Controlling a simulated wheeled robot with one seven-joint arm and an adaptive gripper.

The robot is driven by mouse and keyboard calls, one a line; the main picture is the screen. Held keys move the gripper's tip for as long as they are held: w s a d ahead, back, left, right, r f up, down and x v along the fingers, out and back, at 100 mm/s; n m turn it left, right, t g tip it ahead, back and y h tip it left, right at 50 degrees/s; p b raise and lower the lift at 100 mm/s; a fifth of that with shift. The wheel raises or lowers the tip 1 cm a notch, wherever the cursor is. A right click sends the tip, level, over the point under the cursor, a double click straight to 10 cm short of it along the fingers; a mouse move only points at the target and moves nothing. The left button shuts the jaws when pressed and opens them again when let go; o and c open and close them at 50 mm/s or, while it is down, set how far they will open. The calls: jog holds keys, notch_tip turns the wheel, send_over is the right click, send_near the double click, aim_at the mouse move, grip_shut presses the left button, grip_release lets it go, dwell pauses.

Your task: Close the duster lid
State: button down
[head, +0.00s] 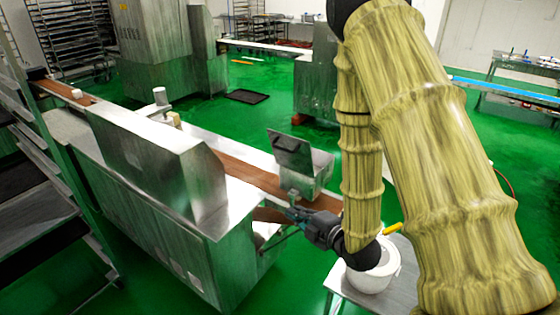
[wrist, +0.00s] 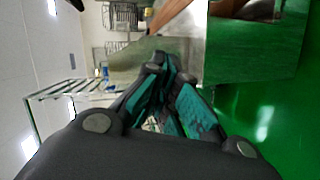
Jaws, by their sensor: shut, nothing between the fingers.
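The duster (head: 318,172) is a metal box standing over the brown conveyor belt in the middle of the head view. Its lid (head: 292,152) is open, standing up and tilted back at the box's left side. My gripper (head: 295,213) is low at the front of the duster, just below the box, its fingers pointing left. I cannot tell whether it touches the box. In the wrist view my gripper (wrist: 155,68) shows its dark and teal fingers closed together at the tips, holding nothing. I cannot make out the lid for sure in the wrist view.
A large metal machine housing (head: 160,155) stands left of the duster along the conveyor (head: 250,177). A white bucket (head: 375,272) sits on a small metal table (head: 408,262) below my arm. A rack (head: 40,190) is at the far left. Green floor (head: 225,110) lies open behind.

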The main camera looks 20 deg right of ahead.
notch_tip(320, 180, up, 9)
jog(key=w+n+t+y, duration=0.2)
jog(key=n, duration=0.3)
jog(key=w+r+p, duration=0.1)
jog(key=w+p, duration=0.5)
jog(key=w, duration=0.5)
jog(key=shift+a+r+p, duration=0.15)
jog(key=shift+a+p, duration=0.2)
jog(key=shift+a, duration=0.1)
jog(key=shift+w, duration=0.15)
